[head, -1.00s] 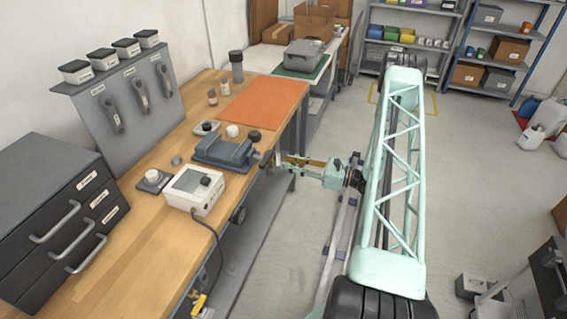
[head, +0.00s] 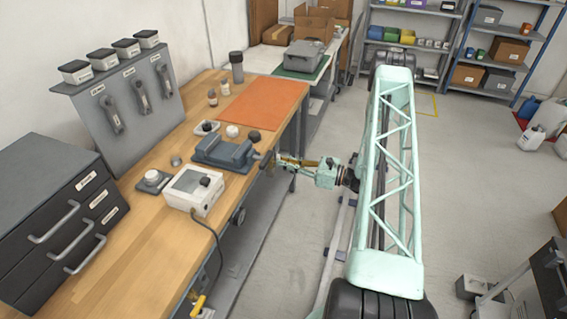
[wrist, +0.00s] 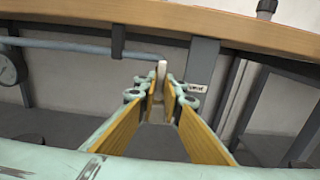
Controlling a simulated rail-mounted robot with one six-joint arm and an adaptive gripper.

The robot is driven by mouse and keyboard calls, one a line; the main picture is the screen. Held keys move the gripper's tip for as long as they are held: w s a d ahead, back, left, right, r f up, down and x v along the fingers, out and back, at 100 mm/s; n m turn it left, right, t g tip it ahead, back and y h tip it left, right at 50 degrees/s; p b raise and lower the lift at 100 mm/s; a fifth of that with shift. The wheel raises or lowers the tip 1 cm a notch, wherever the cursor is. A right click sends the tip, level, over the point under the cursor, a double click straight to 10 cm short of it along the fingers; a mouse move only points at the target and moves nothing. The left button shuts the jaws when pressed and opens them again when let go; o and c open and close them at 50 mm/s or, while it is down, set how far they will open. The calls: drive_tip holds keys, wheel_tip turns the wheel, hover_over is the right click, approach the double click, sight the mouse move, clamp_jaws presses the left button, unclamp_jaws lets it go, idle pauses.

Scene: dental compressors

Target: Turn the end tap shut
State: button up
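In the wrist view, a pale tap lever (wrist: 161,74) stands upright near the end of a blue-grey pipe (wrist: 70,46) under the bench edge. My gripper (wrist: 161,104) points at it with its two yellow-lined fingers apart. The lever shows between or just beyond the fingertips; I cannot tell whether they touch it. The tap's body is mostly hidden. In the head view my gripper (head: 280,162) reaches to the bench's right edge beside the vise, and the tap itself cannot be made out there.
A labelled grey bench leg (wrist: 202,75) stands just right of the lever. The wooden bench top (wrist: 150,14) overhangs above. A round gauge (wrist: 10,68) is at the left. In the head view a grey vise (head: 224,153) sits above, and a yellow handle (head: 198,304) shows at the bench's near edge.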

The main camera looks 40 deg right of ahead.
drive_tip(key=shift+n, duration=0.4)
clamp_jaws()
drive_tip(key=n, duration=0.1)
drive_tip(key=n+b, duration=0.2)
drive_tip(key=shift+s+a+f+n, duration=0.2)
drive_tip(key=shift+a+n, duration=0.1)
drive_tip(key=shift+n, duration=0.1)
drive_tip(key=n, duration=0.1)
drive_tip(key=n+b, duration=0.1)
drive_tip(key=n, duration=0.1)
drive_tip(key=n+b, duration=0.1)
drive_tip(key=shift+s+a+f, duration=0.1)
drive_tip(key=shift+a+f, duration=0.1)
drive_tip(key=shift+a, duration=0.05)
drive_tip(key=shift+s+a+f+n+b, duration=0.15)
drive_tip(key=shift+n+b, duration=0.4)
drive_tip(key=shift+n, duration=1)
drive_tip(key=shift+w+f+n+b, duration=0.15)
drive_tip(key=shift+n+b, duration=0.35)
drive_tip(key=shift+n, duration=1.1)
drive_tip(key=shift+s+a+f+n+b, duration=0.15)
drive_tip(key=shift+n+b, duration=0.4)
drive_tip(key=shift+n, duration=1)
drive_tip(key=shift+d, duration=0.1)
drive_tip(key=o, duration=0.7)
unclamp_jaws()
